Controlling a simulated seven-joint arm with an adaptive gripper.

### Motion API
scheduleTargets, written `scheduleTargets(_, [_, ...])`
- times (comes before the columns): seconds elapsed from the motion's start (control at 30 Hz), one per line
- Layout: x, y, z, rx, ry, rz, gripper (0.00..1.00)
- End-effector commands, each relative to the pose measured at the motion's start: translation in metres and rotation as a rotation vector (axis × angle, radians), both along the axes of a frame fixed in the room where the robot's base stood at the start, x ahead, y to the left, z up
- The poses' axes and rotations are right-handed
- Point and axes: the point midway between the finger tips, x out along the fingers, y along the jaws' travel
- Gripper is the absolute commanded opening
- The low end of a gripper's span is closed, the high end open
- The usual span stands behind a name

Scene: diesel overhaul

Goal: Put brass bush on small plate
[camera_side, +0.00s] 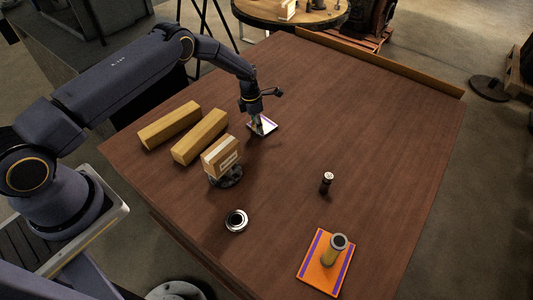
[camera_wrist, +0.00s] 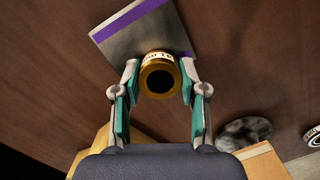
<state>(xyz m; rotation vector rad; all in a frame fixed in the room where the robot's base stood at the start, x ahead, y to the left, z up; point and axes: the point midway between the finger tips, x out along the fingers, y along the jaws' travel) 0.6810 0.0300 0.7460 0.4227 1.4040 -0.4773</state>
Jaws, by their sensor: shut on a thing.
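The brass bush (camera_wrist: 158,58) is a short gold ring with a dark bore and printed marks on its side. My gripper (camera_wrist: 159,76) is shut on it, one finger on each side. The small plate (camera_wrist: 115,40) is silver-grey with a purple stripe and lies just past the bush in the wrist view. In the side view the small plate (camera_side: 268,125) lies on the table directly at my gripper (camera_side: 257,123), which partly covers it. The bush is hard to make out there. I cannot tell whether the bush touches the plate.
Two wooden blocks (camera_side: 200,136) and a cardboard box (camera_side: 221,157) on a dark round base stand near the gripper. A metal ring (camera_side: 236,220), a small dark cylinder (camera_side: 326,182) and an orange plate (camera_side: 311,273) bearing a brass-coloured cylinder (camera_side: 334,250) are farther forward. The table's far right is clear.

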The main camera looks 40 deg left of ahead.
Motion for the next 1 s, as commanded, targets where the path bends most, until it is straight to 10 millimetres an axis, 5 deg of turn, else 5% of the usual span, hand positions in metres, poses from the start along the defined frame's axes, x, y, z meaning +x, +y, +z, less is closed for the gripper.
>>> scheduleTargets(0.13, [0.0,0.0,-0.003,0.001,-0.001,0.0,0.0])
scheduleTargets(0.17, [0.0,0.0,-0.003,0.001,0.001,0.0,0.44])
scheduleTargets(0.4, [0.0,0.0,-0.003,0.001,0.001,0.0,0.67])
scheduleTargets(0.77, [0.0,0.0,0.004,0.0,-0.001,0.0,0.67])
scheduleTargets(1.0, [-0.004,0.003,0.05,0.001,-0.003,-0.001,0.67])
